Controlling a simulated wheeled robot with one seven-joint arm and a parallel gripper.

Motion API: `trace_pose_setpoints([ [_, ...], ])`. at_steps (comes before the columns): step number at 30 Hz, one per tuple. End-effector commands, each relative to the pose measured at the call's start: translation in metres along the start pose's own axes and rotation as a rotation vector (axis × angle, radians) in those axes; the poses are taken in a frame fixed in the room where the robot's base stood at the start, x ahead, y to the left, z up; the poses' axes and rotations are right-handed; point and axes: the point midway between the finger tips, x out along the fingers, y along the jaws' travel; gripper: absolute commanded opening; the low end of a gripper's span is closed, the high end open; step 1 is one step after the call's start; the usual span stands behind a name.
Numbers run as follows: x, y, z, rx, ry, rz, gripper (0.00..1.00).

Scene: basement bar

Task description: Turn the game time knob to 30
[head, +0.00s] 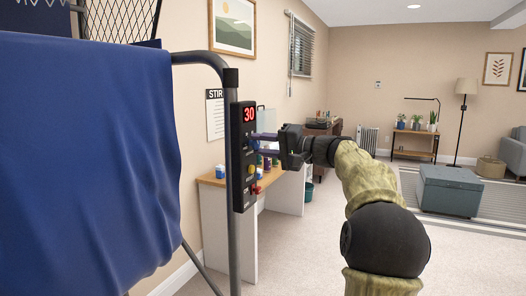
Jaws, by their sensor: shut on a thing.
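The black control panel (237,150) is fixed upright on the grey post of the arcade basketball frame. Its red display (249,114) at the top reads 30. My gripper (257,139) reaches in from the right, level, with its fingertips against the panel just below the display. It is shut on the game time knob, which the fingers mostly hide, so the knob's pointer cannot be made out. A yellow button (251,169) and a red control (256,189) sit lower on the panel.
A blue cloth (85,160) fills the left side, beside the grey post (233,240). A wooden-topped desk (213,181) with small items stands behind the panel. A grey-blue ottoman (450,188) is at the right. Carpet (315,245) is clear below my arm.

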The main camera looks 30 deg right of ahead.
Motion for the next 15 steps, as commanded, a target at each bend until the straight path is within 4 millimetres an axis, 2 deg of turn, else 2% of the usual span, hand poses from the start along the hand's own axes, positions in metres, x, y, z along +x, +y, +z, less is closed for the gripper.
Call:
trace_pose_setpoints([
  [10, -0.0001, 0.0016, 0.0001, 0.000, -0.002, 0.003, 0.07],
  [11, -0.0001, 0.0016, 0.0001, 0.000, -0.002, 0.003, 0.36],
  [13, -0.0001, 0.0015, 0.0001, 0.000, -0.001, 0.002, 0.50],
  [15, -0.0001, 0.0012, 0.0001, 0.000, -0.001, 0.002, 0.52],
])
